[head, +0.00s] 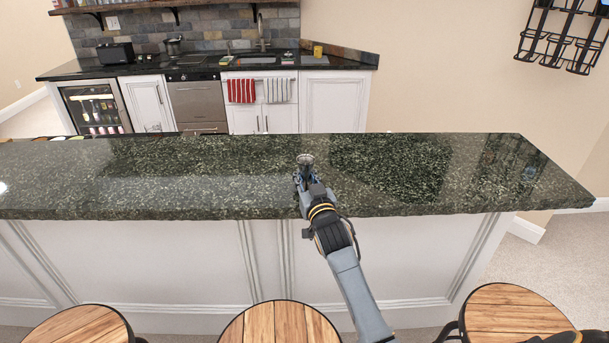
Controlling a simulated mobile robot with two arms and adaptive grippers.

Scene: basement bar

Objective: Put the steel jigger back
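The steel jigger (306,159) shows as a small grey metal cup with its rim up, over the dark granite bar top (210,168). My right gripper (305,177) reaches in from the lower right, and its fingertips are at the jigger's lower part, which they hide. I cannot tell whether the fingers are closed on the jigger or only around it, nor whether the jigger stands on the granite or is just above it. My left gripper is not in view.
Wooden stools (278,324) stand along the near side of the bar. The bar top is otherwise clear. Behind it is a back counter (210,68) with a sink and small items. A black wire rack (560,40) hangs on the wall at upper right.

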